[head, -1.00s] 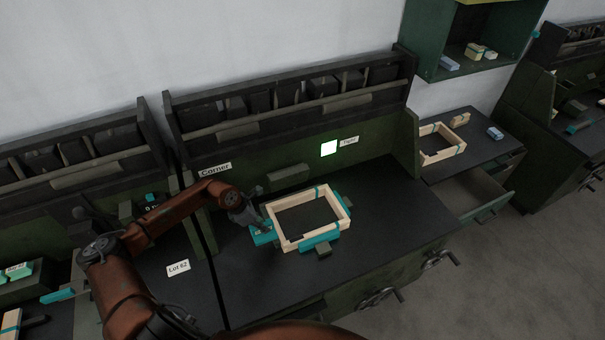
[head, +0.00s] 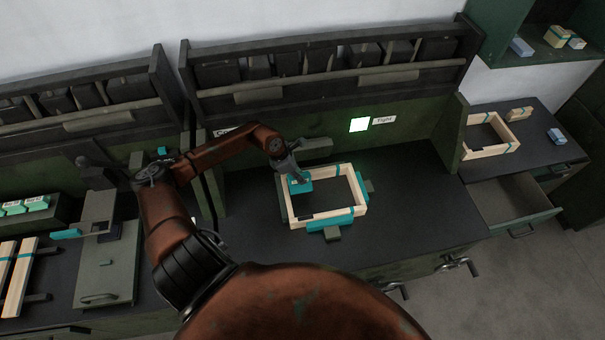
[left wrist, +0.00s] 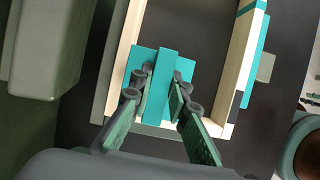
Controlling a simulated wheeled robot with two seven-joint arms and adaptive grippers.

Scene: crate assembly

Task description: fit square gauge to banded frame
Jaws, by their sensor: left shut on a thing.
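The banded frame (head: 357,187) is a pale wooden rectangle with teal bands, lying flat on the dark bench. My left gripper (head: 297,178) is over its left side. In the left wrist view the left gripper (left wrist: 161,85) is shut on the teal square gauge (left wrist: 160,57), fingers on both sides of its raised middle bar. The gauge (head: 301,187) is at the inside of the frame's left end, close to the wooden rail (left wrist: 122,58). I cannot tell whether it touches the rails or rests on the bench. My right gripper is out of view.
A teal block (head: 330,221) sits against the frame's front rail. A lit green-white panel (head: 359,124) is on the bench back beside a label reading "Tight" (head: 384,120). Another wooden frame (head: 492,151) lies on the right bench above an open drawer (head: 515,205). Bench right of the frame is clear.

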